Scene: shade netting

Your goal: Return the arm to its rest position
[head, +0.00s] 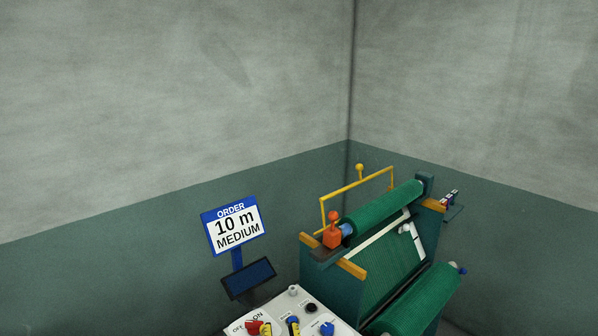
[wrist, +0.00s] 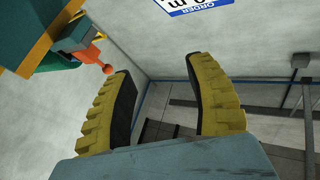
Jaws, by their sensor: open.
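My gripper (wrist: 168,88) shows in the wrist view, with its two yellow, black-padded fingers spread apart and nothing between them. The gripper and arm do not show in the head view.
A green netting machine (head: 385,262) with an upper roll (head: 383,208), a lower roll (head: 422,300) and a yellow bar (head: 357,185) stands right of centre. An order sign (head: 236,226) reads "10 m MEDIUM" above a control panel (head: 275,312). An orange knob (wrist: 107,69) lies left of my fingers in the wrist view.

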